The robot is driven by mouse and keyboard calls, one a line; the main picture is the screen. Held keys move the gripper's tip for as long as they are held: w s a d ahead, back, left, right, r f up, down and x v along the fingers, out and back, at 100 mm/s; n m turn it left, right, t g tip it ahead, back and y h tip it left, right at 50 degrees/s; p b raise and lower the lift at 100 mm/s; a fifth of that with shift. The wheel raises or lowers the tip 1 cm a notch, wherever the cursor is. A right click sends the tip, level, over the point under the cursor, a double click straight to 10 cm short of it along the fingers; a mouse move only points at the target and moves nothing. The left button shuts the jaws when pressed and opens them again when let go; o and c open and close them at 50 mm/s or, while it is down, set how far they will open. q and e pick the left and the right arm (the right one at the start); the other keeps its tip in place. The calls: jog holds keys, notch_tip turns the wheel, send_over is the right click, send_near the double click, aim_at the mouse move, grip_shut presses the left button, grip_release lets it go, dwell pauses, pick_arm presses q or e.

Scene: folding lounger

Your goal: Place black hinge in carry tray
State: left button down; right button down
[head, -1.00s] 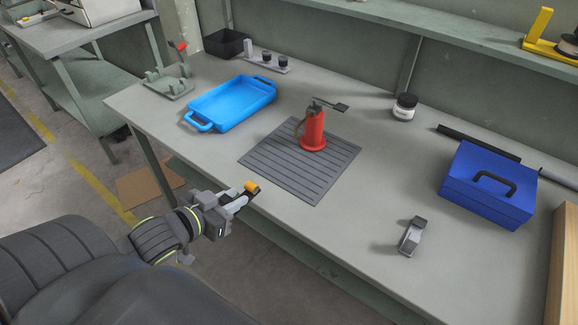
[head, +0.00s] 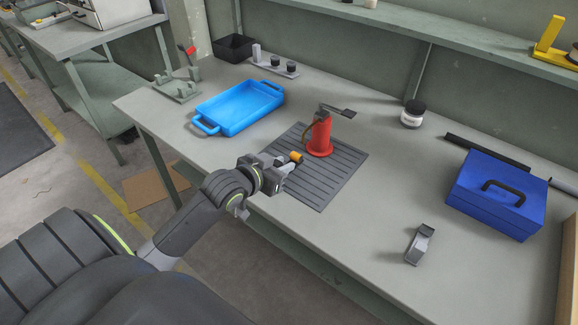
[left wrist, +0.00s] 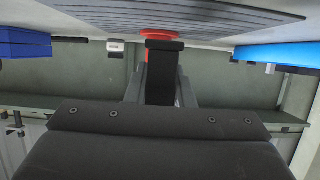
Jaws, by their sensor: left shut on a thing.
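My left gripper (head: 292,167) is over the near left edge of the ribbed grey mat, shut on the black hinge. The hinge shows in the left wrist view (left wrist: 161,72) as a dark strip between the two grey fingers; an orange part shows by the fingertips in the head view. The blue carry tray (head: 238,107), with a handle at each end, lies on the bench beyond and left of the gripper, apart from it. It looks empty. The tray also shows at the right of the left wrist view (left wrist: 285,54). My right gripper is out of view.
A red can with a lever (head: 319,137) stands on the ribbed mat (head: 335,182), close beyond the gripper. A blue toolbox (head: 495,195), a grey clamp-like part (head: 420,244) and a jar (head: 413,113) are to the right. A grey fixture (head: 177,85) is left of the tray.

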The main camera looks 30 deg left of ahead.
aim_at(295, 157)
pick_arm(q)
jog(key=shift+w+d, duration=0.1)
jog(key=shift+w, duration=0.7)
jog(key=shift+x, duration=0.85)
jog(key=shift+f+p, duration=0.45)
jog(key=shift+f, duration=0.45)
jog(key=shift+s+f, duration=0.1)
jog(key=shift+f, duration=0.15)
jog(key=shift+f, duration=0.15)
jog(key=c, duration=1.3)
grip_release()
jog(key=shift+o, duration=0.2)
